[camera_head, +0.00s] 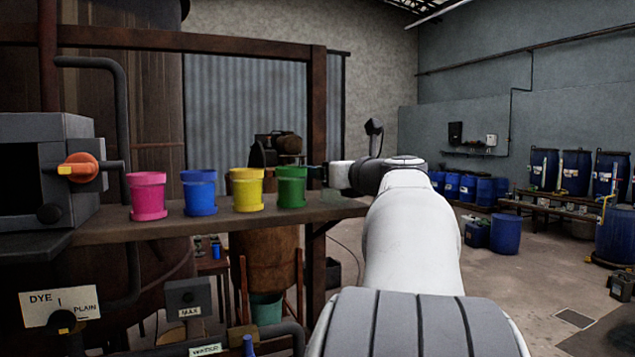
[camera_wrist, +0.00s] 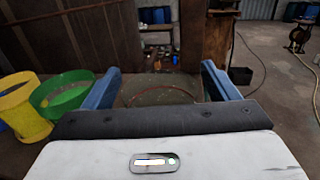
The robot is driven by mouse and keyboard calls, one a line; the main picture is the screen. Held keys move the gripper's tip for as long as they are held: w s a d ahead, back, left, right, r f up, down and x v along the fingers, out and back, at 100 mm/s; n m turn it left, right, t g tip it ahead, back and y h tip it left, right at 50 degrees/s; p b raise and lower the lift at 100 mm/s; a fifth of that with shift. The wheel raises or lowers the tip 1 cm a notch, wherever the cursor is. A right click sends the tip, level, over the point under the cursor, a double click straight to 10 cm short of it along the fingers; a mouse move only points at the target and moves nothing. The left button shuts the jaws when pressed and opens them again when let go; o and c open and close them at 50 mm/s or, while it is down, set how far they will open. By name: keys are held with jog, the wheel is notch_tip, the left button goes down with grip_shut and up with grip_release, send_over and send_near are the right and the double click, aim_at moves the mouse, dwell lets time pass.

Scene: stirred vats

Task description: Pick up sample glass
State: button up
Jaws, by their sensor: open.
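A clear round rim, which looks like the sample glass (camera_wrist: 158,97), shows faintly between my fingers in the wrist view. Its body is mostly hidden by my wrist. My gripper (camera_wrist: 161,72) is open, with one blue finger on each side of that rim. I cannot tell whether either finger touches it. In the head view my gripper (camera_head: 321,174) is at the right end of the shelf, just right of the green cup. The glass is hard to make out there.
The green cup (camera_head: 291,188) stands close to my gripper's left. Yellow (camera_head: 246,190), blue (camera_head: 199,193) and pink (camera_head: 148,196) cups line the shelf (camera_head: 110,230). A rusty post (camera_head: 317,110) rises behind the shelf's right end.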

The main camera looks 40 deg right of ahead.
jog(key=shift+c, duration=0.2)
jog(key=c, duration=1.2)
